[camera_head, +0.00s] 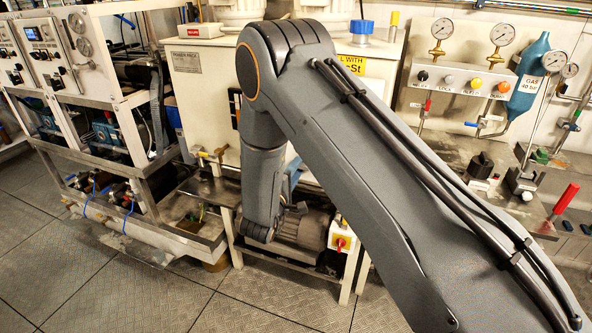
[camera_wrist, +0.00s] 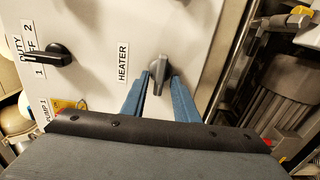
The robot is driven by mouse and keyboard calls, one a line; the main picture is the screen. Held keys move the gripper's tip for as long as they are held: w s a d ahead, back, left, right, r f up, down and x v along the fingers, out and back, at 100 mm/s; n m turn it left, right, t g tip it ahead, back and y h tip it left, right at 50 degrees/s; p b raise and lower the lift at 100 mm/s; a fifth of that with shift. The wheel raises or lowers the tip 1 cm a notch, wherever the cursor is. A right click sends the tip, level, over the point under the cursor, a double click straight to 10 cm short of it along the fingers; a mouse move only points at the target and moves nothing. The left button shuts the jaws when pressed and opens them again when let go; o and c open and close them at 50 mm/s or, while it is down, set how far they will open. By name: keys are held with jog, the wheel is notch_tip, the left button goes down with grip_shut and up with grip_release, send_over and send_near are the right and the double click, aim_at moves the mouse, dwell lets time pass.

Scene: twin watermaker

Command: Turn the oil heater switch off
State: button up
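The heater switch (camera_wrist: 158,68) is a dark grey rotary knob on a pale panel, beside a white label reading HEATER (camera_wrist: 123,63). Its handle lies nearly along the length of my fingers, slightly slanted. My gripper (camera_wrist: 161,77) has its two blue fingers apart, one on each side of the knob. The fingertips are close to the knob; whether they touch it I cannot tell.
A black duty selector (camera_wrist: 60,54) marked 1, OFF and 2 sits left on the same panel. A motor (camera_wrist: 275,105) and metal frame stand at right. A red-and-yellow switch (camera_head: 341,243) is low by the motor. The tiled floor (camera_head: 70,285) is clear at front left.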

dwell(0.3)
jog(key=b+v, duration=0.2)
jog(key=v, duration=0.5)
jog(key=shift+s, duration=0.35)
jog(key=shift+a, duration=0.15)
